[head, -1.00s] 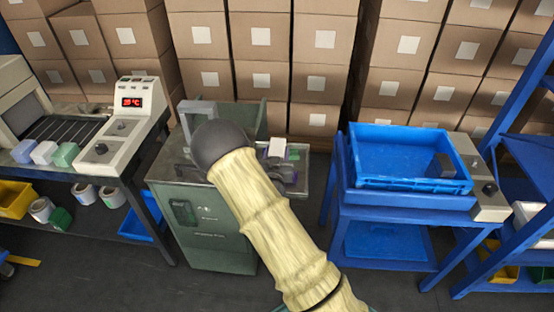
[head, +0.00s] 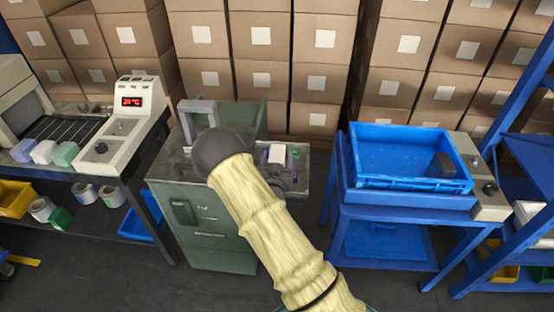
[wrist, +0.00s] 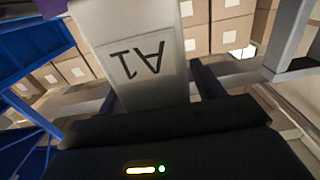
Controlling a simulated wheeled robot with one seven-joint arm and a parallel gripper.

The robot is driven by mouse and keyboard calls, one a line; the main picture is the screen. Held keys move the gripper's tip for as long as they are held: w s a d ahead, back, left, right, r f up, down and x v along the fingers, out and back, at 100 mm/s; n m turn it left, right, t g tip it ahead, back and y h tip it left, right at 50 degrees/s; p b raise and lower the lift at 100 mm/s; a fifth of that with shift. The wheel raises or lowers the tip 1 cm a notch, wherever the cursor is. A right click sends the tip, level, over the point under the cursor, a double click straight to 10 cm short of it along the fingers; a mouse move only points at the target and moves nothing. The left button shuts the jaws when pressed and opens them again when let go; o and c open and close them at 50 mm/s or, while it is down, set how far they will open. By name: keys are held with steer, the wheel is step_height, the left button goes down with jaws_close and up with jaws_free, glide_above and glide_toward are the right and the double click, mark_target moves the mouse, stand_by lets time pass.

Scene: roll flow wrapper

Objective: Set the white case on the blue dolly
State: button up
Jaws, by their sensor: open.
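The white case (wrist: 140,55), marked A1 upside down in the wrist view, stands between the two dark purple fingers of my gripper (wrist: 158,88). The fingers are open, one on each side of its lower part; I cannot tell whether either touches it. In the head view a small white top (head: 277,153), apparently the case, shows above the green cabinet (head: 212,225), just right of my arm's dark round joint. My arm hides much of the gripper there. I cannot identify the blue dolly for sure; a blue piece with a dark wheel (head: 6,268) is cut off at the left edge.
A blue crate (head: 410,183) sits on a blue table at right, beside a grey control box (head: 490,198). A machine with a red display (head: 133,101) stands at left with small blocks. Stacked cartons (head: 262,80) close off the back. A blue shelf (head: 520,185) is far right. The front floor is open.

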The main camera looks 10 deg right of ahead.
steer(key=shift+r, duration=0.15)
steer(key=b+v, duration=0.2)
steer(key=v, duration=1)
steer(key=s+d+r+n+g+y, duration=0.1)
steer(key=s+d+r+g+y, duration=0.1)
steer(key=s+r+g, duration=0.2)
steer(key=s+d+r+n+g+y, duration=0.1)
steer(key=s+r+n+g+y, duration=0.1)
steer(key=s+g, duration=0.8)
steer(key=s+r+y, duration=0.1)
steer(key=s+r, duration=0.1)
steer(key=s, duration=0.2)
steer(key=shift+d+n+g+y, duration=0.3)
steer(key=shift+d, duration=0.05)
